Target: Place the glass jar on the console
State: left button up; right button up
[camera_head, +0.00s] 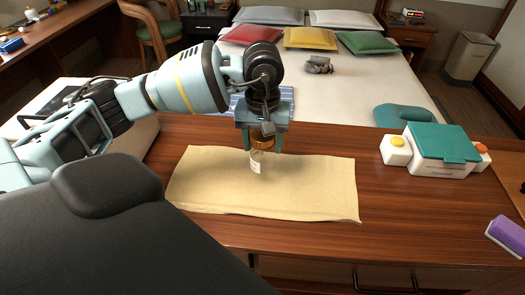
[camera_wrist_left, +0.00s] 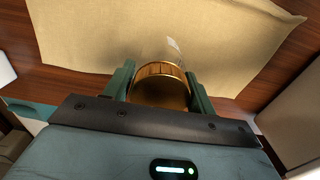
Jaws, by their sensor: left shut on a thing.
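The glass jar (camera_head: 256,161) has a gold lid and a small white label. It is upright over the tan cloth on the wooden console (camera_head: 330,145). My left gripper (camera_head: 263,146) points down and is shut on the jar at its lid. In the left wrist view the gold lid (camera_wrist_left: 160,85) sits between the two green fingers (camera_wrist_left: 160,88). The clear glass body is hard to make out there. I cannot tell whether the jar's base touches the cloth or hangs just above it. My right gripper is not in view.
The tan cloth (camera_head: 310,190) lies on the console top. To its right are a white box with a teal lid (camera_head: 440,150) flanked by small white containers, and a purple-and-white block (camera_head: 508,234). A bed (camera_head: 350,75) with coloured pillows stands behind. Bare wood lies right of the cloth.

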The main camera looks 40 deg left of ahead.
aim_at(263, 157)
pick_arm(q)
jog(key=shift+f, duration=1.75)
jog(key=shift+f, duration=0.1)
jog(key=shift+s+f, duration=0.1)
jog(key=shift+f, duration=0.25)
jog(key=shift+s+d+f, duration=0.1)
jog(key=shift+f, duration=0.2)
jog(key=c, duration=0.3)
jog(key=o, duration=1.3)
jog(key=shift+o, duration=0.6)
jog(key=shift+r, duration=0.2)
